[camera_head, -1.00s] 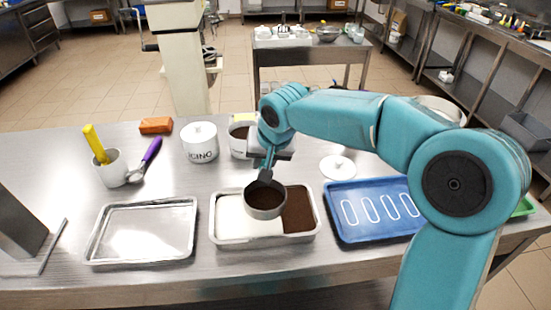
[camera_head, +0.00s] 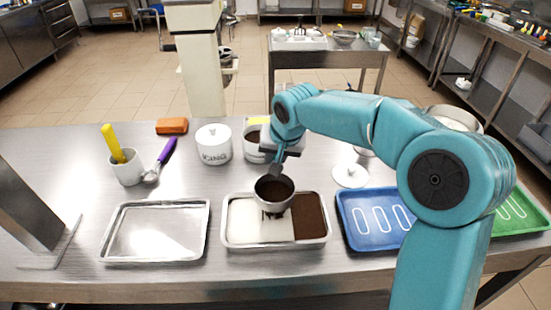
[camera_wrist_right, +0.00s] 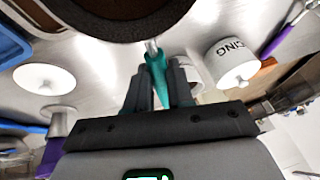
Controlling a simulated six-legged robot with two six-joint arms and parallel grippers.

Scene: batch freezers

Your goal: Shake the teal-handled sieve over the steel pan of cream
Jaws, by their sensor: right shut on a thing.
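The steel pan (camera_head: 240,247) sits near the table's front edge. White cream (camera_head: 243,222) fills its left part and dark brown powder (camera_head: 310,218) covers its right part. The sieve (camera_head: 274,191) is above the pan's middle, near its back rim, with dark powder inside. Dark specks show just below it, over the cream. My right gripper (camera_head: 285,155) is shut on the sieve's handle. In the right wrist view, the gripper (camera_wrist_right: 155,85) holds the teal handle (camera_wrist_right: 157,68), and the sieve's round rim is partly cut off at the top. My left gripper is not in view.
An empty steel tray (camera_head: 155,258) lies left of the pan, a blue tray (camera_head: 350,232) right of it. Behind stand a white icing pot (camera_head: 214,144), another white pot (camera_head: 252,150), a round white lid (camera_head: 350,176) and a cup (camera_head: 127,170) beside a purple-handled scoop (camera_head: 168,152).

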